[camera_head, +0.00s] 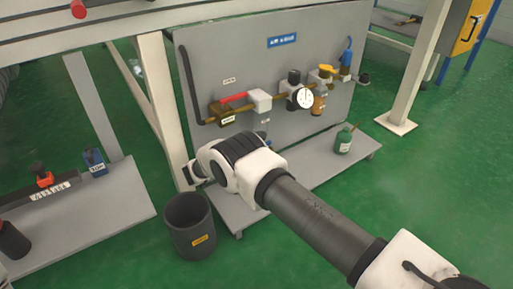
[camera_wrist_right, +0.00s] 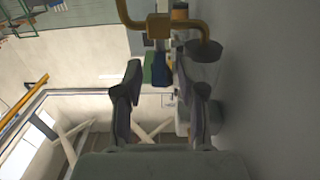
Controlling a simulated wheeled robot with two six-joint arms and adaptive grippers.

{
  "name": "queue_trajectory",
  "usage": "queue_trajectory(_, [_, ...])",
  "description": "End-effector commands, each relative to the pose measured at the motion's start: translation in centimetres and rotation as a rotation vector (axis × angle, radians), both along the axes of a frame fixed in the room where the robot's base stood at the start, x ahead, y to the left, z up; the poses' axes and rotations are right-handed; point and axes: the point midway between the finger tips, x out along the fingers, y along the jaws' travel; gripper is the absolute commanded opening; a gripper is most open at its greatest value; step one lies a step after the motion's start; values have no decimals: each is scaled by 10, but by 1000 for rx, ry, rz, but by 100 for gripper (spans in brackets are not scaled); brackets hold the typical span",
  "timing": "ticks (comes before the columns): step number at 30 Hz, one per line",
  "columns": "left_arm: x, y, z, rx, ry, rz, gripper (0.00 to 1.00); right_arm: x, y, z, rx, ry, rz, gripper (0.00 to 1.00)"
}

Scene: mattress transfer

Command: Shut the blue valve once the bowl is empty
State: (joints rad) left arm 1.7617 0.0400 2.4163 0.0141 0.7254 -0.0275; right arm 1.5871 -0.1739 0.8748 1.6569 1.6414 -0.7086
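My right arm reaches in from the lower right in the head view. Its gripper (camera_head: 188,172) is in front of the lower left of the grey panel, partly hidden by the wrist. In the right wrist view my gripper (camera_wrist_right: 156,75) is open, its fingers apart. A small blue part (camera_wrist_right: 162,70) shows between the fingertips; I cannot tell whether it is the valve or how far off it is. In the head view a grey bowl (camera_head: 265,118) hangs below a white filter head, with a small blue part (camera_head: 263,135) under it, partly hidden by my wrist. The bowl's contents cannot be seen.
A red lever (camera_head: 233,98), a gauge (camera_head: 303,97) and a yellow knob (camera_head: 326,69) sit along the panel's pipe. A dark bucket (camera_head: 190,226) stands on the green floor. A green bottle (camera_head: 344,140) stands on the base shelf. A grey bench (camera_head: 95,215) is at left.

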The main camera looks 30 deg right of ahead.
Motion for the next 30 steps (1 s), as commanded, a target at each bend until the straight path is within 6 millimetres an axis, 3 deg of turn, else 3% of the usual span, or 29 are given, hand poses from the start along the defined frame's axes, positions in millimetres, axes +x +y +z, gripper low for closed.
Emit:
queue_trajectory(7, [0,0,0,0,0,0,25,0,11,0,0,0,2,40])
queue_trajectory(15, [0,0,0,0,0,0,25,-4,63,-1,1,-1,2,40])
queue_trajectory(18, [0,0,0,0,0,0,25,-4,73,0,0,0,0,40])
queue_trajectory(30, [0,0,0,0,0,0,25,-5,75,0,0,0,-1,40])
